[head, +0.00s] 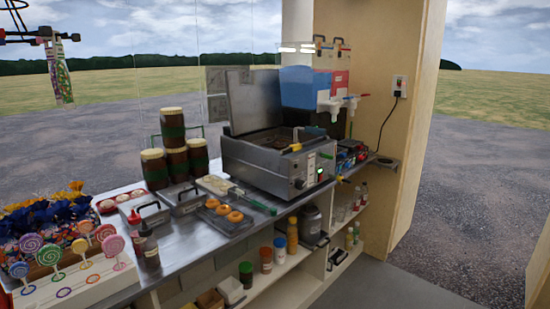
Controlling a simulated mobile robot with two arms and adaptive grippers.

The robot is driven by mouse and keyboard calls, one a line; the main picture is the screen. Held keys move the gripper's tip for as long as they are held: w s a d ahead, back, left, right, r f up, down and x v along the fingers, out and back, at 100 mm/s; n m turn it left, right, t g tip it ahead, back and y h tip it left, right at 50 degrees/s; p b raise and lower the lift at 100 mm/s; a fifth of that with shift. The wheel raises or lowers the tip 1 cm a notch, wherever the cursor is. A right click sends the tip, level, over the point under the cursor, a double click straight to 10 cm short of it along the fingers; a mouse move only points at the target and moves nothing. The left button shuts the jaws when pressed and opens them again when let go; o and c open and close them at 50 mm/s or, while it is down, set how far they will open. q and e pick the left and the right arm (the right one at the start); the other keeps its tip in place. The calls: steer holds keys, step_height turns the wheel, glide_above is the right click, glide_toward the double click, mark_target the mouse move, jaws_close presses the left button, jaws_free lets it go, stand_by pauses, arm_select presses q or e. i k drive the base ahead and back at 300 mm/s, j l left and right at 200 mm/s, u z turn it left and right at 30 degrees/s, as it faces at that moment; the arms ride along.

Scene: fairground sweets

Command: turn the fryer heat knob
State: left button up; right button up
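The fryer (262,160) is a grey metal box on the counter, right of the middle in the head view. Its lid (253,101) stands raised at the back. Nothing covers the knob. Neither of my grippers is in view.
Doughnuts on a dark tray (226,225) and a green-handled tool (256,202) lie in front of the fryer. Brown jars (154,168) stand left, with lollipops (48,255) nearer. Drink dispensers (305,87) stand behind. Shelves below hold bottles.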

mark_target(300, 184)
steer(key=i+l, duration=0.1)
steer(key=i, duration=0.4)
steer(key=i+l+u, duration=0.15)
steer(key=i, duration=0.4)
